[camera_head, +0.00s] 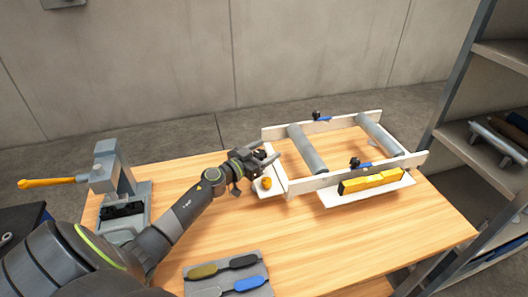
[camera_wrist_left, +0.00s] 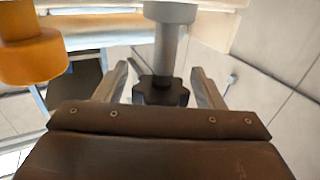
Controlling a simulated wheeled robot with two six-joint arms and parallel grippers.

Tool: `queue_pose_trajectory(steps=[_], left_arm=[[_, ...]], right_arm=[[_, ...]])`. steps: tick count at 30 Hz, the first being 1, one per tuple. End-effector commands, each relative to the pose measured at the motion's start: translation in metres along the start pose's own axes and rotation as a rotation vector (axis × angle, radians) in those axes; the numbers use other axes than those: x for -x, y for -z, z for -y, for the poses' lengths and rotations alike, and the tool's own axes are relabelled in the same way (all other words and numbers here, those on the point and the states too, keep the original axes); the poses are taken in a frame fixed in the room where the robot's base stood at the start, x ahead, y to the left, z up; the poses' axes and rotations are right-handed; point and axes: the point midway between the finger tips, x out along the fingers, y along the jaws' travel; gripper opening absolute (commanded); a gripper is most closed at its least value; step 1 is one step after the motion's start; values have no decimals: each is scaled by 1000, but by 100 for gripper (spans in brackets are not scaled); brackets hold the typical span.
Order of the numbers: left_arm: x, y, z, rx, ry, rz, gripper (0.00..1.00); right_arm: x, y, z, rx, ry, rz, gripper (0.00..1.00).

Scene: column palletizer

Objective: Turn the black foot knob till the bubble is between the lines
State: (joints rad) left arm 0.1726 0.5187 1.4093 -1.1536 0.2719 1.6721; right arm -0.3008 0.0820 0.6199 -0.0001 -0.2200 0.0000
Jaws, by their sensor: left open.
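My left gripper (camera_head: 268,157) is at the near left corner of the white roller frame (camera_head: 305,186). In the left wrist view its two fingers (camera_wrist_left: 160,70) are apart, one on each side of the black foot knob (camera_wrist_left: 161,91). The knob is star-shaped, below a grey post (camera_wrist_left: 169,40); I cannot tell whether the fingers touch it. In the head view I cannot make out the black knob. A yellow spirit level (camera_head: 372,182) lies on a white ledge at the frame's near side; its bubble is too small to read. My right gripper is not in view.
An orange knob (camera_head: 267,184) sits beside my left gripper; it also shows in the left wrist view (camera_wrist_left: 32,55). Grey rollers (camera_head: 307,150) cross the frame. A grey device with an orange handle (camera_head: 50,183) stands left. A tool mat (camera_head: 222,271) lies in front. Shelves (camera_head: 490,130) stand right.

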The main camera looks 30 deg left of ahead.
Motion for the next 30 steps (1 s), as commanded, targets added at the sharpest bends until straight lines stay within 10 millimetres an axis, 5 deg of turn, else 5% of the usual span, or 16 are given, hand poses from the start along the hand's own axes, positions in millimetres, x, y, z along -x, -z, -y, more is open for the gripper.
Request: queue_pose_trajectory(steps=[3, 13, 30], left_arm=[[0, 0, 0, 0, 0, 0, 63], [0, 0, 0, 0, 0, 0, 19], [0, 3, 3, 4, 202, -6, 18]], right_arm=[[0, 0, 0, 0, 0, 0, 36], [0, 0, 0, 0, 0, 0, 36], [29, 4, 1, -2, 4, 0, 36]])
